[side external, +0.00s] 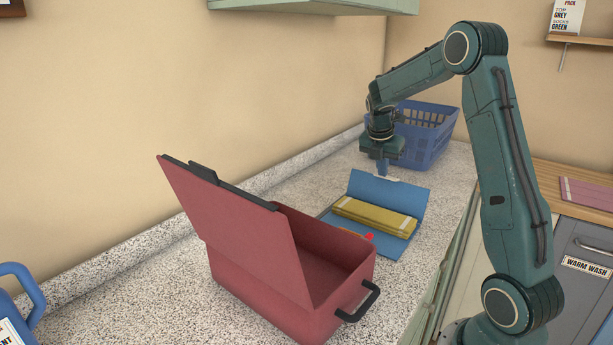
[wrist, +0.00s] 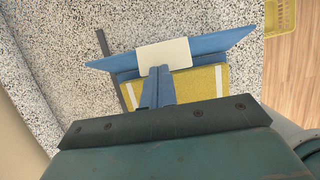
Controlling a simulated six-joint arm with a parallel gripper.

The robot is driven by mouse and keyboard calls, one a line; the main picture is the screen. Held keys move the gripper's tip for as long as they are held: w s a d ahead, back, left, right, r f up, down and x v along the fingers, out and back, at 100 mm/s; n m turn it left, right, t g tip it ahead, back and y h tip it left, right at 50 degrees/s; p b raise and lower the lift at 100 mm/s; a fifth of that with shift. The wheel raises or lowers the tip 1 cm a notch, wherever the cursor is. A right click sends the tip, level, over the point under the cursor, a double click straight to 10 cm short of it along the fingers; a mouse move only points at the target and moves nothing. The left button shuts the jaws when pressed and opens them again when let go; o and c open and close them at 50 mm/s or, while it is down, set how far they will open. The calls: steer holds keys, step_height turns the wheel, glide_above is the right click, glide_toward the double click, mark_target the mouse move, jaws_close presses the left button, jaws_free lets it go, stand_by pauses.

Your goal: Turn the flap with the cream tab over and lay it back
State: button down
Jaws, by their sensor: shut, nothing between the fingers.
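A blue flap (side external: 385,190) stands tilted up at the back of a blue sheet on the counter. Its cream tab (side external: 387,179) is at its upper edge; the flap (wrist: 215,47) and the cream tab (wrist: 163,55) also show in the wrist view. A folded yellow bundle (side external: 375,215) with pale bands lies in front of the flap on the blue sheet. A red tab (side external: 369,237) shows at the near-left side. My gripper (side external: 382,172) is shut and empty, pointing down at the cream tab. Its fingertips (wrist: 160,70) overlap the tab's edge in the wrist view; I cannot tell whether they touch.
A red tote (side external: 290,265) with its lid tilted up stands at the near left of the sheet. A blue basket (side external: 425,135) stands behind my gripper. A blue jug (side external: 20,290) is at the far left. Speckled counter is clear along the wall.

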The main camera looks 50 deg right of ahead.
steer(key=d+y, duration=0.2)
steer(key=d, duration=0.1)
steer(key=shift+d+f+y, duration=0.1)
steer(key=shift+f+y, duration=0.1)
steer(key=shift+y, duration=0.8)
steer(key=d+f, duration=0.3)
steer(key=d, duration=0.2)
steer(key=d+f, duration=0.2)
steer(key=d, duration=0.1)
steer(key=shift+d+f, duration=0.2)
steer(key=shift+f, duration=0.1)
steer(key=shift+d+f, duration=0.3)
steer(key=shift+f, duration=0.2)
steer(key=shift+d+f, duration=0.3)
steer(key=shift+f, duration=0.2)
steer(key=shift+d, duration=0.1)
steer(key=d+r, duration=0.6)
steer(key=shift+d+r, duration=0.35)
steer(key=shift+d, duration=0.05)
